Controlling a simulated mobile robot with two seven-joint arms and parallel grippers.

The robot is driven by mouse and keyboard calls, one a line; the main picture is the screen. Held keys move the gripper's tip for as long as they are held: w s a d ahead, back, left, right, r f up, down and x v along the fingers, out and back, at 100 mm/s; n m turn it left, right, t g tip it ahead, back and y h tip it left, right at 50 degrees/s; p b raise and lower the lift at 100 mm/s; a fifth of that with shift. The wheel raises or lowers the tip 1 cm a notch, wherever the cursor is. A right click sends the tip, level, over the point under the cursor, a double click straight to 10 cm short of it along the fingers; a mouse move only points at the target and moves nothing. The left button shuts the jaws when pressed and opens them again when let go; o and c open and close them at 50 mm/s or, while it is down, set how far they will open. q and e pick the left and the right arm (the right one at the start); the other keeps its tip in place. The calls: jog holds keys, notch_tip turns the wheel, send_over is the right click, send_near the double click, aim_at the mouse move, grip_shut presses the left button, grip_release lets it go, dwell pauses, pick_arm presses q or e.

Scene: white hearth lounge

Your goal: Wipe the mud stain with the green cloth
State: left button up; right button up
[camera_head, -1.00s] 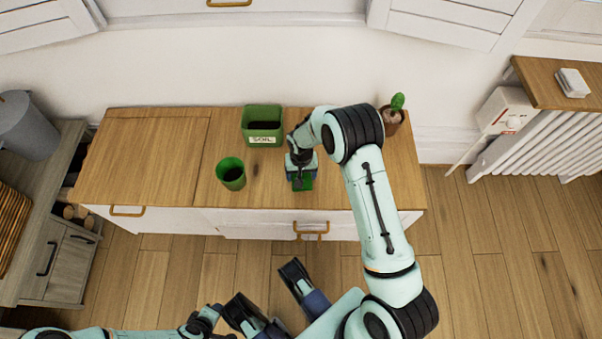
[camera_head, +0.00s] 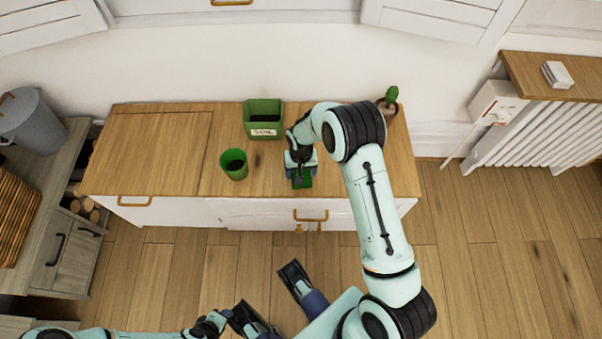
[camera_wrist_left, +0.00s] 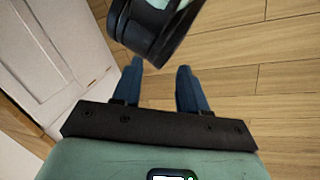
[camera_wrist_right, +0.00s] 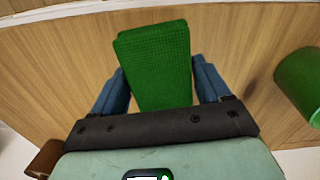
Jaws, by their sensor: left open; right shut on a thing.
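The green cloth (camera_head: 302,181) is a folded pad at the front of the wooden cabinet top (camera_head: 160,150). My right gripper (camera_head: 301,171) reaches down over it and is shut on it. In the right wrist view the cloth (camera_wrist_right: 155,50) lies between the two blue fingers. I cannot tell whether it touches the wood. A faint brownish mark (camera_head: 256,158), likely the mud stain, shows on the top between the green pot and the soil box, left of the cloth. My left gripper (camera_wrist_left: 160,80) is open and empty, low over the floor, away from the cabinet top.
The green pot (camera_head: 234,165) stands left of the cloth. The green soil box (camera_head: 263,118) is behind, near the wall. A small potted cactus (camera_head: 389,98) stands at the back right corner. The left part of the top is clear.

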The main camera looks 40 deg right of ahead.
notch_tip(320, 180, up, 4)
jog(key=shift+f+p, duration=0.25)
jog(key=shift+p, duration=0.7)
pick_arm(q)
jog(key=shift+g+h, duration=0.3)
jog(key=shift+g, duration=0.4)
jog(key=shift+s+d+r, duration=0.2)
jog(key=shift+s+r, duration=0.35)
jog(key=shift+s, duration=0.1)
jog(key=shift+s+d+r, duration=0.25)
jog(key=shift+s+r, duration=0.25)
jog(key=shift+s, duration=0.15)
jog(key=shift+s+d+r, duration=0.2)
jog(key=shift+s+r, duration=0.35)
jog(key=shift+s, duration=0.1)
pick_arm(e)
jog(key=shift+r, duration=0.3)
